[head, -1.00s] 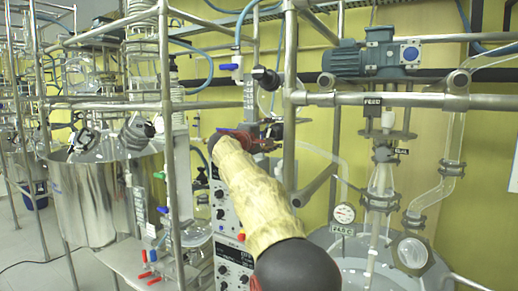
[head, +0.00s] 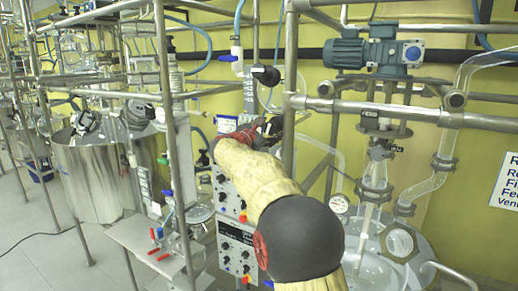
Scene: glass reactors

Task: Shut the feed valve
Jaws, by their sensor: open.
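A label that seems to read FEED (head: 370,113) hangs below the motor, beside a small white part (head: 385,122) above the glass reactor. I cannot tell for certain which fitting is the feed valve. A black round knob (head: 266,75) sits on the pipework left of the upright post, and a white valve with a blue handle (head: 237,53) is above and left of it. My gripper (head: 268,127) is open, below the black knob and beside the post. My arm partly hides it, and I see nothing held in it.
A steel post (head: 290,90) and horizontal rail (head: 400,110) stand close to my gripper. The blue motor (head: 377,53) is right of it. Control boxes (head: 238,240) stand below my arm. A steel vessel (head: 95,178) is at left, with clear floor in front.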

